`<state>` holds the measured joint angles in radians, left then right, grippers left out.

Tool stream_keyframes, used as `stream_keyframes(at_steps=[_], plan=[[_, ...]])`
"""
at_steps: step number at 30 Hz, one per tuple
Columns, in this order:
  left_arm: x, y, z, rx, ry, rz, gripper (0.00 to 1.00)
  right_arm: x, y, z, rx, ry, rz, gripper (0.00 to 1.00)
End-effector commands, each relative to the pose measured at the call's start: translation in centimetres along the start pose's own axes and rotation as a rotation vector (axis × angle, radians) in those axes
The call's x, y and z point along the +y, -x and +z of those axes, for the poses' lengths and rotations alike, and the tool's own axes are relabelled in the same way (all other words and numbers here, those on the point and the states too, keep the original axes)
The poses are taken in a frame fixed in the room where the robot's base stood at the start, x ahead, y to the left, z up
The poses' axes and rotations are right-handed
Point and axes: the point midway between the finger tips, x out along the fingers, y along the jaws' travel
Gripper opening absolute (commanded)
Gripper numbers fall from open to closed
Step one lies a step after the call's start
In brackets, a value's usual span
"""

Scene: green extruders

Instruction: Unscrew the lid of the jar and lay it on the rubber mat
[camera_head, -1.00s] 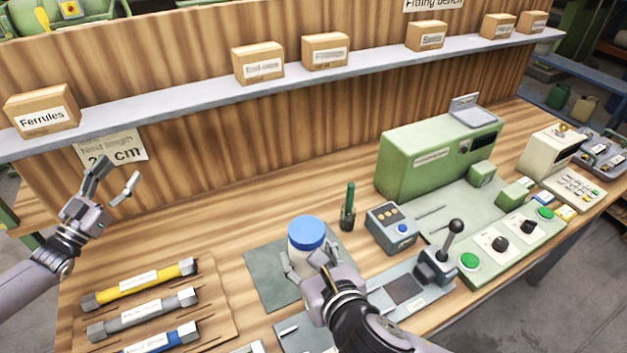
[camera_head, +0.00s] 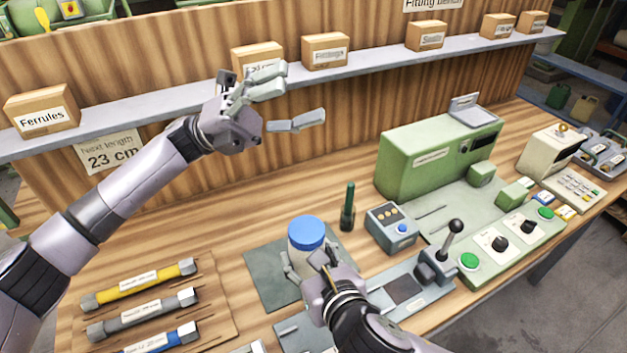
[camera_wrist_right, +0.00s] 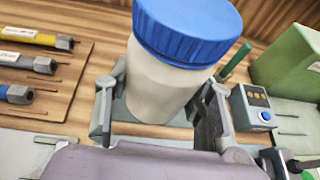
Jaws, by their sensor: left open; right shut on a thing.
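The jar (camera_head: 304,259) is white with a blue lid (camera_head: 306,232) on top. It stands upright on the dark rubber mat (camera_head: 262,280). My right gripper (camera_head: 307,268) is shut around the jar's body from the front, below the lid. The right wrist view shows the jar (camera_wrist_right: 160,88) between the two fingers and the ribbed blue lid (camera_wrist_right: 190,28) above them. My left gripper (camera_head: 290,105) is open and empty, raised in front of the back board and shelf, up and to the left of the jar.
A green tool in a dark holder (camera_head: 347,212) stands right behind the jar, beside a small grey box with a blue button (camera_head: 391,227). A lever (camera_head: 452,240) rises further right. Hoses lie on a board (camera_head: 212,310) at left. The shelf (camera_head: 200,97) is close to my left gripper.

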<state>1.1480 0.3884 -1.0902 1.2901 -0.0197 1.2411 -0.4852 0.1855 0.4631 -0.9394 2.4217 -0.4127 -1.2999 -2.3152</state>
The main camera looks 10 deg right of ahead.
Motion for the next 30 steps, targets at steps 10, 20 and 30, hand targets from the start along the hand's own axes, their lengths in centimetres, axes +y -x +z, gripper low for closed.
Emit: stream_keyframes(at_steps=[10,20,30], plan=[[4.6,-9.1,-10.2,0.927,-0.802,0.199,0.64,0.0,0.0,0.1,-0.003,-0.001,0.000,0.00],[7.8,-3.3,-11.4,1.950,-1.263,0.044,0.64,0.0,0.0,0.1,-0.003,-0.001,0.000,0.00],[7.2,0.3,-9.3,2.363,-1.278,-0.123,0.64,0.0,0.0,0.1,-0.003,-0.001,0.000,0.00]])
